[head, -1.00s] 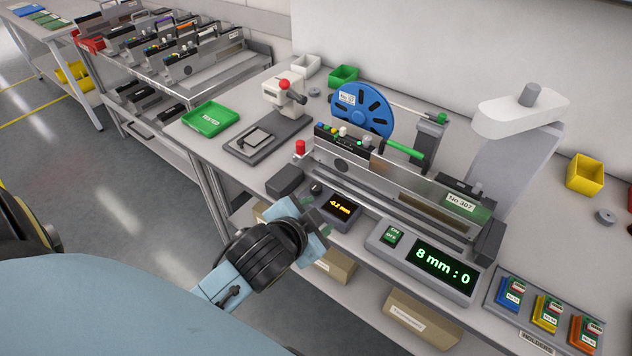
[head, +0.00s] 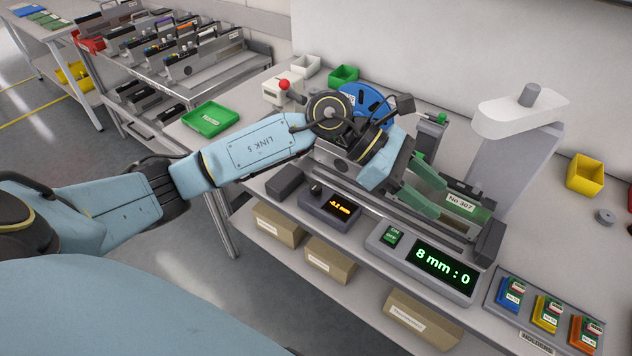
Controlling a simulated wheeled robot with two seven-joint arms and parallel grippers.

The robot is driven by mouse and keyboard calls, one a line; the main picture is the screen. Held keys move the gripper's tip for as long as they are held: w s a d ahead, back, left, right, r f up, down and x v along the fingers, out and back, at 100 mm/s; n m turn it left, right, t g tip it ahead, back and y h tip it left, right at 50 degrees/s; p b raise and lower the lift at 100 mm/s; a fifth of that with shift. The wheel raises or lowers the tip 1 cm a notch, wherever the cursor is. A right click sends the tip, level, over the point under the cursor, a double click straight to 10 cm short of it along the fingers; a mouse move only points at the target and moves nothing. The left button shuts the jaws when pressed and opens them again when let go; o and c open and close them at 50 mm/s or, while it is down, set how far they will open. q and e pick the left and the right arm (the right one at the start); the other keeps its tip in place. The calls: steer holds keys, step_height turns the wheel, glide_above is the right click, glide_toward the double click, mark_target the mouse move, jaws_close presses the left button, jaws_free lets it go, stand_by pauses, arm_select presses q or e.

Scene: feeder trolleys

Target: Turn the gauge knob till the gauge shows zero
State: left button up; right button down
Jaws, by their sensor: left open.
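The gauge (head: 333,213) is a dark grey box at the bench's front edge. Its small amber display (head: 341,207) appears to read -0.2 mm, though the digits are small. The dark gauge knob (head: 316,187) stands on the box, left of the display, and nothing touches it. My left gripper (head: 429,189) is open, its green fingers over the feeder marked No 307 (head: 462,203), up and right of the gauge. I cannot tell whether the fingers touch the feeder. My right gripper is not in view.
My left arm crosses above the bench, hiding part of the feeder and the blue reel (head: 365,98). A counter box (head: 376,236) reading 8 mm : 0 stands right of the gauge. A black block (head: 285,180) sits left of it. A holder tray (head: 490,300) lies at the right.

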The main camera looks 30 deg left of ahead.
arm_select(q)
steer(key=w+a+f+m+y, duration=0.2)
steer(key=w+a+f+y, duration=0.15)
steer(key=a+y, duration=0.45)
steer(key=g+y, duration=0.1)
steer(key=y, duration=0.4)
glide_toward(316, 185)
step_height(316, 185, down, 9)
steer(key=shift+a+f, duration=0.1)
steer(key=shift+c, duration=0.3)
steer(key=c, duration=0.9)
